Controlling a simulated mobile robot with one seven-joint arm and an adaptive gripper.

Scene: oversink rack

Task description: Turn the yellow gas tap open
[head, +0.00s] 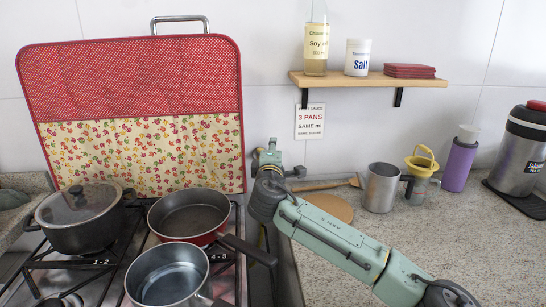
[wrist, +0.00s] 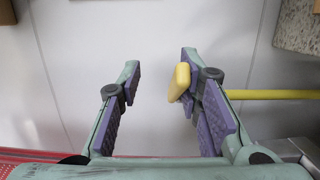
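The yellow gas tap's handle (wrist: 180,82) shows in the wrist view, just inside the right finger near its tip. It looks very close to that finger or touching it; I cannot tell which. A yellow pipe (wrist: 275,94) runs from behind the right finger to the right edge. My gripper (wrist: 158,80) is open, with a wide gap between its purple-padded fingers and nothing clamped between them. In the head view my gripper (head: 268,158) is near the wall, right of the red patterned cover, partly hidden by my arm. I cannot make out the tap there.
The stove holds a lidded pot (head: 80,215), a red pan (head: 188,215) and a saucepan (head: 168,275). A metal mug (head: 381,187), a yellow-topped container (head: 421,178) and a purple bottle (head: 459,160) stand on the right counter. A wall shelf (head: 365,80) is above.

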